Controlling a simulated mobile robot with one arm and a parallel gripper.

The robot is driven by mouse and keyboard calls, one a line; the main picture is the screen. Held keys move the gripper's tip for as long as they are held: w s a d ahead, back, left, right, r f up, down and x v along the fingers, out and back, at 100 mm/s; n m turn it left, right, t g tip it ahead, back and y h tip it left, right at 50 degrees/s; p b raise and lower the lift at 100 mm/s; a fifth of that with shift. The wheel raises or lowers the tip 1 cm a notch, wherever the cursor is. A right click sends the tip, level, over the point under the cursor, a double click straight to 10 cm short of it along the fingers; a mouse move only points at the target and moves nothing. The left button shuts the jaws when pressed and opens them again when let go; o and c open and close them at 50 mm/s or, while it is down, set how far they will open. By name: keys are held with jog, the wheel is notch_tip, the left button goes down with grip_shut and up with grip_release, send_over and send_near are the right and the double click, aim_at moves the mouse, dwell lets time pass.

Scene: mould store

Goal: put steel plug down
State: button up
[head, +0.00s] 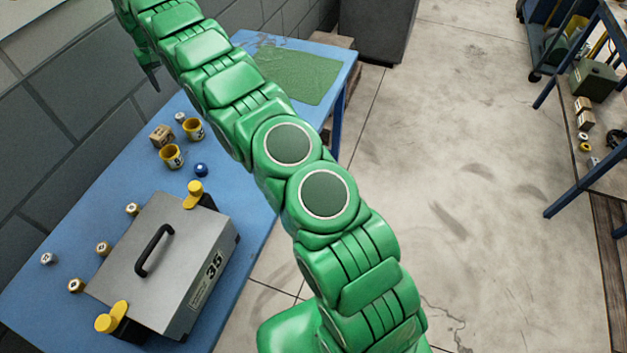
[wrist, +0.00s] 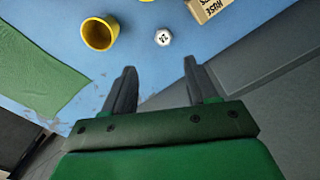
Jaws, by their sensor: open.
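A small silver steel plug (wrist: 163,37) with dark marks on its top rests on the blue table in the wrist view. It stands between a yellow cup (wrist: 98,35) and a wooden block (wrist: 208,8). My gripper (wrist: 160,66) is open, with nothing between its fingers. The plug lies beyond the fingertips, roughly in line with the gap and apart from both fingers. In the head view the plug (head: 180,117) shows near the wall, behind the block and cups. Much of my gripper is hidden at the upper left there; a dark finger shows.
The blue table (head: 75,225) runs along a grey block wall. A green mat (head: 300,76) lies at its far end. Two yellow cups (head: 172,156), a blue ball-like piece (head: 201,169) and a grey handled case (head: 165,262) stand on it. Several small plugs (head: 103,248) lie beside the case.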

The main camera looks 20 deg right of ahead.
jog(key=s+d+r+m, duration=0.1)
jog(key=s+d+r, duration=0.45)
jog(key=s, duration=0.35)
jog(key=s+d+r, duration=0.5)
jog(key=s+r, duration=0.1)
jog(key=s, duration=0.2)
jog(key=s+d+r+m, duration=0.1)
jog(key=s+d+r, duration=0.45)
jog(key=s, duration=0.35)
jog(key=s+d+f, duration=0.1)
jog(key=s, duration=1.1)
jog(key=s+d+f+g, duration=0.1)
jog(key=s+d+f, duration=0.1)
jog(key=s, duration=1.1)
jog(key=s+d+f+m, duration=0.1)
jog(key=s+d, duration=0.1)
jog(key=s, duration=1)
jog(key=shift+s+f+g, duration=0.2)
jog(key=shift+f+g, duration=0.15)
jog(key=shift+g, duration=0.05)
jog(key=shift+a, duration=0.15)
